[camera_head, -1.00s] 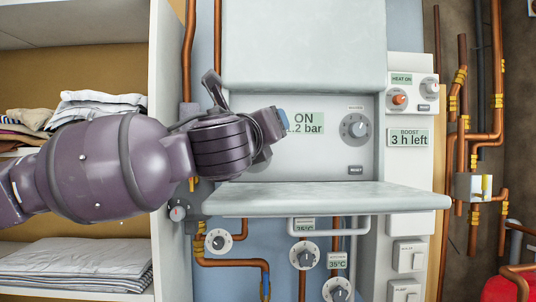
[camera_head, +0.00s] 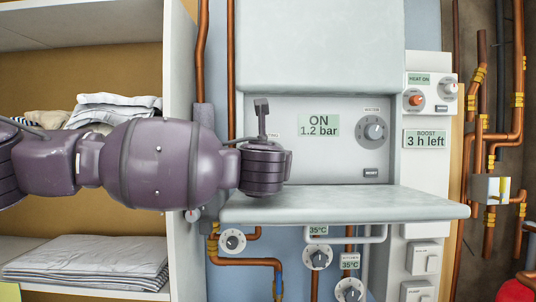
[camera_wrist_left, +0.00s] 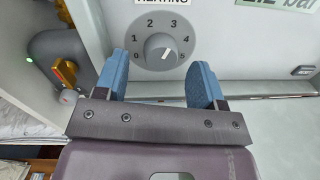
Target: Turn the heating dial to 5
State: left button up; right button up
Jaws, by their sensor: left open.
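The heating dial (camera_wrist_left: 160,47) is a round grey knob on a pale numbered plate, under a partly cut-off HEATING label in the left wrist view. A light mark on the knob points to the lower right, toward the 5 side; its exact setting is hard to tell. My left gripper (camera_wrist_left: 162,62) is open and empty, with blue fingertips left and right of the dial and just below it in the picture. I see no contact. In the head view my left wrist covers the dial and the gripper's fingers. My right gripper is not in view.
A display (camera_head: 319,125) reads ON 1.2 bar, with another knob (camera_head: 374,130) to its right. A pale padded shelf (camera_head: 345,204) juts out below the panel.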

pick_arm(q)
jog(key=shift+w+d, duration=0.15)
jog(key=shift+w, duration=0.9)
jog(key=c, duration=0.9)
jog(key=shift+p, duration=0.3)
jog(key=shift+d+m+g+y+p, duration=0.15)
jog(key=shift+m+y+p, duration=0.1)
jog(key=shift+m, duration=4.1)
jog(key=shift+d+m+g+y+p, duration=0.15)
jog(key=shift+m+y, duration=0.1)
jog(key=shift+m, duration=4.1)
jog(key=shift+f, duration=0.1)
